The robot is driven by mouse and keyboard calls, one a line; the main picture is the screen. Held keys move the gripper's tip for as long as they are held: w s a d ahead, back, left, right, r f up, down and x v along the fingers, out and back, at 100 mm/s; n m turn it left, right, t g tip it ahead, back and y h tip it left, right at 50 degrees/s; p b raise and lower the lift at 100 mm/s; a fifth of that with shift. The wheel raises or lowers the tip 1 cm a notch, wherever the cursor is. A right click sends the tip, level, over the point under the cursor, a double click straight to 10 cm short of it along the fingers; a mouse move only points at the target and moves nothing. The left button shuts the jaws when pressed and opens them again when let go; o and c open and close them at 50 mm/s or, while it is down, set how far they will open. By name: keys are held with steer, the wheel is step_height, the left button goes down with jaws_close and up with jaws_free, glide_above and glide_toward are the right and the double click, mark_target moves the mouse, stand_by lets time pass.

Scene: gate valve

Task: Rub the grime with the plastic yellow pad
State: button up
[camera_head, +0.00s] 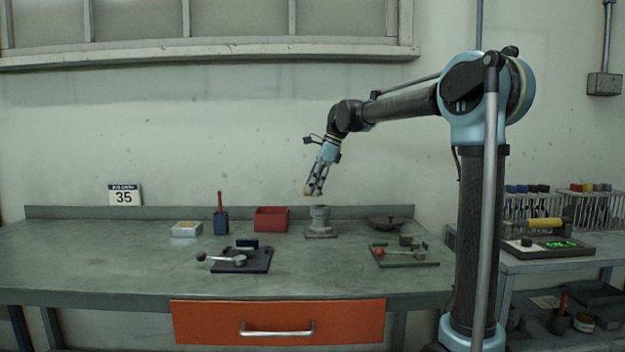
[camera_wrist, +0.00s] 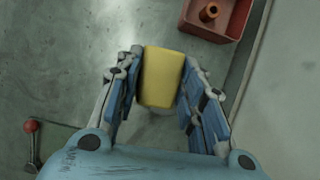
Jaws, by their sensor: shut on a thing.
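My gripper (camera_wrist: 160,85) is shut on the yellow pad (camera_wrist: 161,75), which sits between its blue fingers in the wrist view. In the head view my gripper (camera_head: 315,192) hangs above the back of the bench, over a grey valve-like body (camera_head: 320,218), and a bit of yellow shows at its tips. The pad is clear of the bench top. In the wrist view a round grey shape shows partly under the pad. I cannot make out the grime for certain; faint pale smears show on the bench top in the wrist view.
A red bin (camera_head: 271,219), a blue pot (camera_head: 221,222) with a red handle and a pale box (camera_head: 187,229) stand left of the valve body. A dark plate (camera_head: 258,262) and a green tray (camera_head: 420,262) lie in front. The bench's front middle is bare.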

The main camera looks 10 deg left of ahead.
steer(key=shift+r, duration=1.65)
